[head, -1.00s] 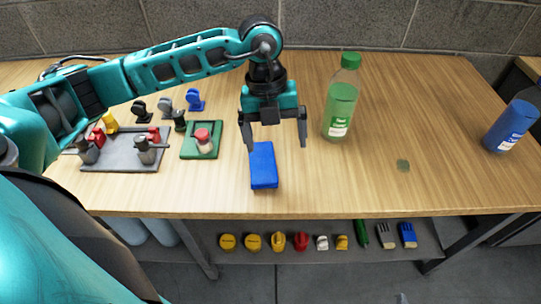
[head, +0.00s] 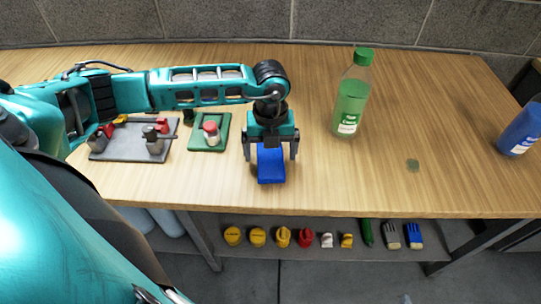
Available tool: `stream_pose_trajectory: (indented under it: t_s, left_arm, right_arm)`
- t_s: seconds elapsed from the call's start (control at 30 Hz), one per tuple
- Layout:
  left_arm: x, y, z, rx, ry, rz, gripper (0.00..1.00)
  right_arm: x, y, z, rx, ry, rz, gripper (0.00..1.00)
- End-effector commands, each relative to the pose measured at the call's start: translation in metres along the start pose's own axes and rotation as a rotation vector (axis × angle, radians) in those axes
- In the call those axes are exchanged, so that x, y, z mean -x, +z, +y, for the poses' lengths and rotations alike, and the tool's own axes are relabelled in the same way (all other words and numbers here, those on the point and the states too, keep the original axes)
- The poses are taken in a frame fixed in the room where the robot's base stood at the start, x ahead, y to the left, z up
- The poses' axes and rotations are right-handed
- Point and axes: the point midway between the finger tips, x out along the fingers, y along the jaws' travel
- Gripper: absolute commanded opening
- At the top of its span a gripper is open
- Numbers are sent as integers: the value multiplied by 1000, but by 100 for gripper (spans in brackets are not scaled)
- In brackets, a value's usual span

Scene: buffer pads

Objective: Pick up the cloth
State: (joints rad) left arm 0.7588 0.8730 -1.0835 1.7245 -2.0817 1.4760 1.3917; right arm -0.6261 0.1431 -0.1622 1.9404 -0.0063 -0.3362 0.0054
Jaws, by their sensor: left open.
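The cloth, a folded blue rectangle (head: 270,168), lies on the wooden table in the head view, near the front edge. My left gripper (head: 270,158) is above it with its fingers pointing down, one on each side of the cloth. The gripper is open, and its body covers the far part of the cloth. I cannot tell whether the fingertips touch the table. My right gripper is not in view.
A green bottle (head: 350,95) stands right of the gripper. A blue bottle (head: 521,130) is at the right edge. A green tray (head: 221,142) and a grey tray (head: 112,152) with parts lie left.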

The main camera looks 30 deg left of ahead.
Motion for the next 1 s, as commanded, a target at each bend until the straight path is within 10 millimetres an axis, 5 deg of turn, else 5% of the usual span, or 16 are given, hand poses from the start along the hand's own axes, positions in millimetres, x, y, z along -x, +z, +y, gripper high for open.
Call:
stream_pose_trajectory:
  t_s: [0.37, 1.0]
  left_arm:
    - [-14, 0, 0, -2, -1, 0, 99]
    - [-14, 0, 0, -1, -1, 0, 39]
  right_arm:
    - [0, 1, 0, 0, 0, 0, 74]
    - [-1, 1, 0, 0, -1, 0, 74]
